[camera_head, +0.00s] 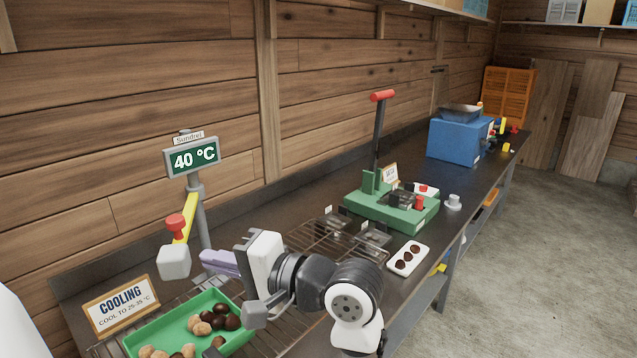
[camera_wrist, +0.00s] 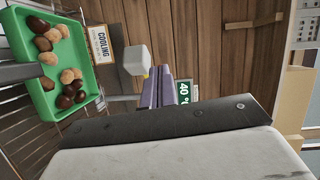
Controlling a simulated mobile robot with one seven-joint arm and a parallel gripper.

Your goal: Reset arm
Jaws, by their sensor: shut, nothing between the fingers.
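The fingers point left, towards the wall side, above and beyond the green tray (camera_head: 243,338). In the wrist view the green tray (camera_wrist: 42,100) shows at the left, apart from the fingers. My arm hides part of the bench and rack behind it.
A thermometer post with a 40 °C display (camera_head: 194,157), a yellow arm and a grey block (camera_head: 174,263) stands close by the fingers. A cooling sign (camera_head: 121,304) stands left of the tray. A green press (camera_head: 392,208), white tray (camera_head: 408,259) and blue machine (camera_head: 455,141) stand farther along.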

